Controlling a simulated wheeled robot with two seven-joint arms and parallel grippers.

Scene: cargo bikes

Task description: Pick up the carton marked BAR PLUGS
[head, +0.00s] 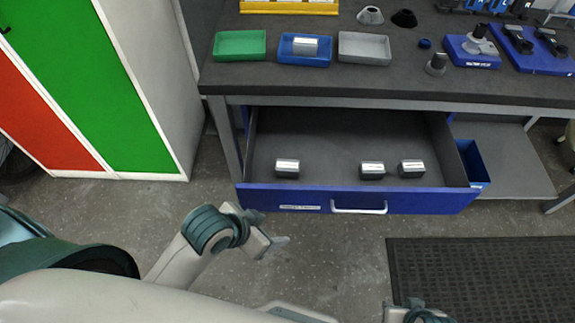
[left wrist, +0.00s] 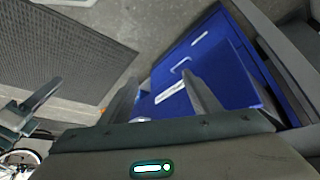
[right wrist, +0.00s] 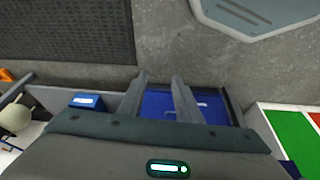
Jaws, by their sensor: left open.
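Three small dark cartons with pale tops lie in the open drawer (head: 330,135): a left one (head: 287,168), a middle one (head: 372,170) and a right one (head: 412,168). Another carton (head: 305,46) sits in the blue tray on the bench. Their lettering is too small to read, so I cannot tell which is marked BAR PLUGS. My left gripper (head: 272,243) is open and empty, in front of and below the drawer's left part; its fingers show apart in the left wrist view (left wrist: 158,85). My right gripper (right wrist: 158,85) is open and empty, low at the head view's bottom edge.
The drawer's blue front (head: 400,201) has a white handle (head: 358,207). On the bench stand a green tray (head: 240,45), the blue tray (head: 287,58), a grey tray (head: 364,48) and tools. A green and red cabinet (head: 95,90) stands left. A dark mat (head: 480,280) lies right.

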